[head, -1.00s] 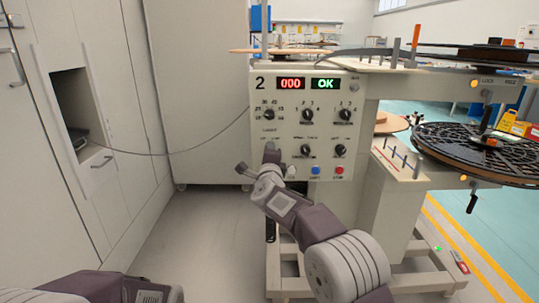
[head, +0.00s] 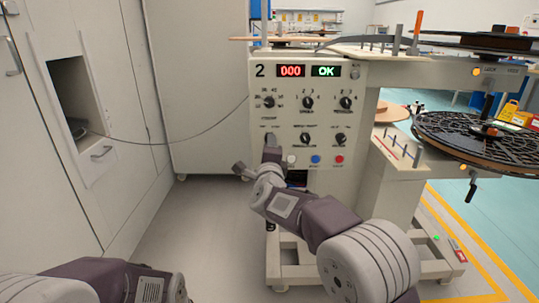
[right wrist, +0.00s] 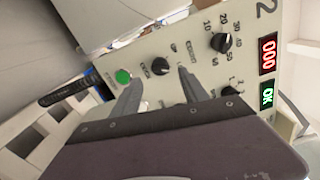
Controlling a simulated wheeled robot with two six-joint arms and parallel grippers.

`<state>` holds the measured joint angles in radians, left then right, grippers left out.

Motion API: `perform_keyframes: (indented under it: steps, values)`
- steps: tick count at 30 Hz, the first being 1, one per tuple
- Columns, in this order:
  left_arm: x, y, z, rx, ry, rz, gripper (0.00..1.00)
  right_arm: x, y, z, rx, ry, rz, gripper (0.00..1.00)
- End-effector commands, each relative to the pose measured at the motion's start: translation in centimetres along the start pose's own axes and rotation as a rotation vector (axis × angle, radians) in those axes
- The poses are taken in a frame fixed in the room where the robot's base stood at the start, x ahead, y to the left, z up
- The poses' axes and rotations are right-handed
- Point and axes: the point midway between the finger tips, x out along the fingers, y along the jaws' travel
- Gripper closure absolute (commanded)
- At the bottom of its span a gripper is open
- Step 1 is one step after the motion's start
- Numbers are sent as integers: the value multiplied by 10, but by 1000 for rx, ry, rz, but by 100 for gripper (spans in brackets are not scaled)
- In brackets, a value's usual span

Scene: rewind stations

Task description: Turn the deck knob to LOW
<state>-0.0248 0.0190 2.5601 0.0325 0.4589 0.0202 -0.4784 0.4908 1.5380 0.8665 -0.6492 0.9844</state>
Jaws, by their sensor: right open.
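The control panel (head: 300,125) of station 2 carries several black knobs. My right gripper (head: 256,155) is in front of its lower left part, jaws open and empty. In the right wrist view, a small black knob (right wrist: 160,66) lies beyond and between the two open fingertips (right wrist: 159,79), apart from both. Its labels are too small to read, so I cannot tell whether it is the deck knob or where LOW is. My left gripper is out of view; only part of that arm shows at lower left.
A numbered knob (right wrist: 221,42) and a lit green button (right wrist: 122,76) flank the small knob. The display reads 000 (head: 291,71) and OK (head: 326,71). A black reel (head: 475,135) stands out at right. White cabinets (head: 110,100) line the left; floor between is clear.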

Motion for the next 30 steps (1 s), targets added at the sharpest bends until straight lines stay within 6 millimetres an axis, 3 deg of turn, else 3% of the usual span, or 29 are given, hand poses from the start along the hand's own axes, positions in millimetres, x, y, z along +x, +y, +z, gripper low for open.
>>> perform_keyframes:
  steps: [6, 18, 20, 22, 25, 27, 30]
  values:
    - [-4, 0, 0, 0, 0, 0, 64, -31, 0, 1, -1, -2, 1, 48]
    - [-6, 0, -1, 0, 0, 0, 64, -32, -3, -7, 0, 13, -3, 48]
    - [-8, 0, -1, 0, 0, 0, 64, -29, -15, -22, 6, 38, -18, 48]
    - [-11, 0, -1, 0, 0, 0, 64, -26, -35, -50, 15, 84, -43, 48]
    - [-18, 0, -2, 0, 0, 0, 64, -35, -51, -112, -36, 161, -31, 48]
    - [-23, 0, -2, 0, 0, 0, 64, -52, -24, -148, -189, 148, 103, 48]
    - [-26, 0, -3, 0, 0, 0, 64, -88, 35, -174, -439, 58, 340, 48]
